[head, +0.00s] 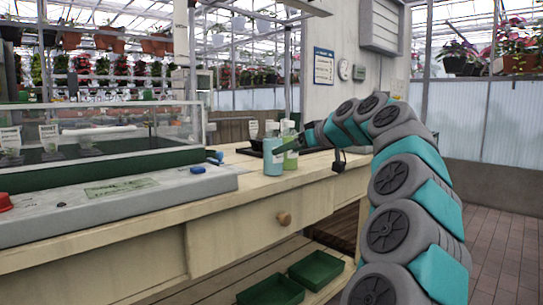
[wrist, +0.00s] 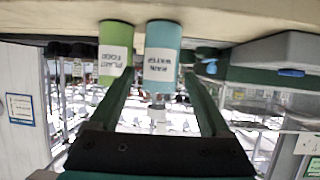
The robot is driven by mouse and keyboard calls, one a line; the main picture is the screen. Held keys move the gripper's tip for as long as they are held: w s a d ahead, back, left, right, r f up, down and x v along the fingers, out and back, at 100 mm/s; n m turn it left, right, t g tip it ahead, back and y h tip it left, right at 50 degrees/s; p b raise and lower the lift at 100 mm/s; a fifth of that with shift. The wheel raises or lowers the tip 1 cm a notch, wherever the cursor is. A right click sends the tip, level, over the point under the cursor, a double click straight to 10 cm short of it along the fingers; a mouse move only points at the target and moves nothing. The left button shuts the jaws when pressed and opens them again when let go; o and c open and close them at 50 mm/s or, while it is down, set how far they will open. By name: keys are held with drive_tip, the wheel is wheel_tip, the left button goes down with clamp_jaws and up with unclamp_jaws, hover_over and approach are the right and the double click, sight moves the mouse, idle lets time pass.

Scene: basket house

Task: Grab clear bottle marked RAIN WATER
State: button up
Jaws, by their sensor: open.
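The RAIN WATER bottle (wrist: 162,50) is pale blue with a white label and appears upside down in the wrist view. In the head view it is the blue bottle (head: 273,158) standing on the wooden bench. My gripper (wrist: 158,76) is open and empty, and the bottle shows between its two fingertips. I cannot tell whether the fingertips reach around it. A green PLANT FOOD bottle (wrist: 115,48) stands close beside it, partly behind the left finger in the wrist view. In the head view my gripper (head: 287,147) points at the bottles from the right.
The wooden bench (head: 240,205) has a drawer with a round knob. A glass-sided propagator (head: 100,140) on a grey base fills the bench's left side. A dark tray (head: 252,149) lies behind the bottles. Green trays (head: 315,268) sit on the lower shelf. Open floor lies right.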

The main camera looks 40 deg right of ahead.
sight(267, 154)
drive_tip(key=x, duration=0.4)
drive_tip(key=shift+w+f, duration=0.1)
drive_tip(key=shift+w, duration=0.1)
drive_tip(key=shift+r+x, duration=0.2)
drive_tip(key=shift+x, duration=1.25)
drive_tip(key=shift+r+x, duration=0.2)
drive_tip(key=shift+x, duration=1.3)
drive_tip(key=shift+w+a, duration=0.1)
clamp_jaws()
